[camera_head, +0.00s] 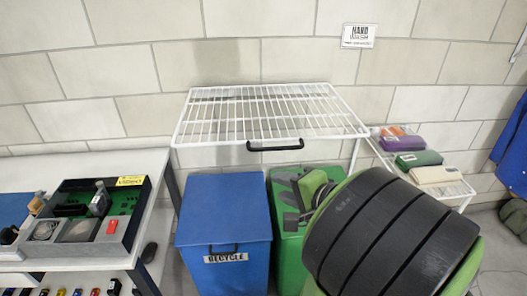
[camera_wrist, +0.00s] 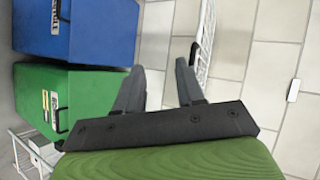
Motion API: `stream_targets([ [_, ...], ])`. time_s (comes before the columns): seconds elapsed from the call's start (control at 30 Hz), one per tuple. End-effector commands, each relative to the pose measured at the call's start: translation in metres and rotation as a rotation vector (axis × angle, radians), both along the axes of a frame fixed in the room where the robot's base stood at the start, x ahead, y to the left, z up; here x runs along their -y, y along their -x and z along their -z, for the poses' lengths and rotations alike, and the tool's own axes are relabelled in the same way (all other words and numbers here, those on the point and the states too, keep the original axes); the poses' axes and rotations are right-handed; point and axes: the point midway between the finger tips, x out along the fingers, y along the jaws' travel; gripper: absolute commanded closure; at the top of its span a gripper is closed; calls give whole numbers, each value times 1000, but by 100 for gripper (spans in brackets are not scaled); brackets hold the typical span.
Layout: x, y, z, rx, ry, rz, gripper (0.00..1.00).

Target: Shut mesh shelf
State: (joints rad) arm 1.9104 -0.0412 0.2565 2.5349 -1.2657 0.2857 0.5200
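The white mesh shelf (camera_head: 262,112) stands out from the tiled wall as a flat wire rack above the bins. Its black handle (camera_head: 275,146) is at the middle of the front edge. My gripper (camera_head: 287,194) is below and slightly right of the handle, in front of the green bin and apart from the handle. In the wrist view my gripper (camera_wrist: 163,68) has its two dark fingers spread with nothing between them.
A blue recycle bin (camera_head: 224,212) and a green bin (camera_head: 291,245) stand under the shelf. A workbench (camera_head: 95,165) with an electronics box (camera_head: 83,218) is at left. A small wire rack (camera_head: 455,189) with folded cloths (camera_head: 418,158) is at right.

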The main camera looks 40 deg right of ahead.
Motion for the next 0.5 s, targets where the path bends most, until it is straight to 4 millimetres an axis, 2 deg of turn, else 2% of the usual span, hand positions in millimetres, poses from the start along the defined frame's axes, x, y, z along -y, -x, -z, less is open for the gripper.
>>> stream_targets([
  [0.03, 17, 11, -1, 77, -44, 82, 62],
  [0.17, 40, 28, -20, 222, -102, 196, 62],
  [0.3, 45, 31, -28, 261, -116, 219, 62],
  [0.5, 46, 20, -28, 260, -117, 211, 62],
])
